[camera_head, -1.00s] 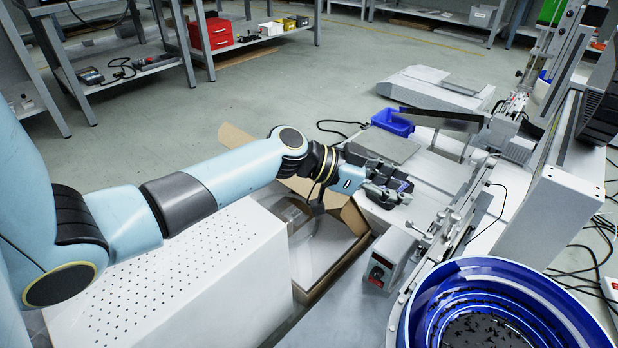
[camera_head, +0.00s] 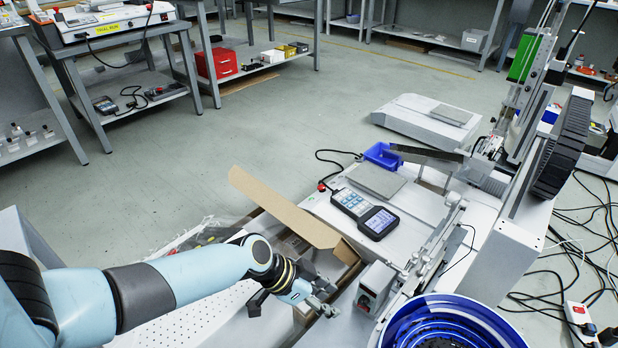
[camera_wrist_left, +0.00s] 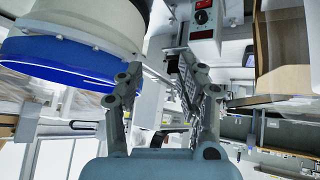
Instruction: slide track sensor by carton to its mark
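A metal track (camera_head: 436,240) runs along the machine table beside the feeder bowl, with small posts and clamps on it. I cannot tell which small part is the track sensor, and no mark can be made out. The open brown carton (camera_head: 285,208) stands left of the table; its brown side also shows in the left wrist view (camera_wrist_left: 285,70). My left gripper (camera_head: 328,300) is low between the carton and the grey control box. In the left wrist view its fingers (camera_wrist_left: 167,85) are spread apart, with nothing clearly held. My right gripper is not in view.
A dark handheld device (camera_head: 365,213) lies on the table. A blue bin (camera_head: 382,156) is farther back.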

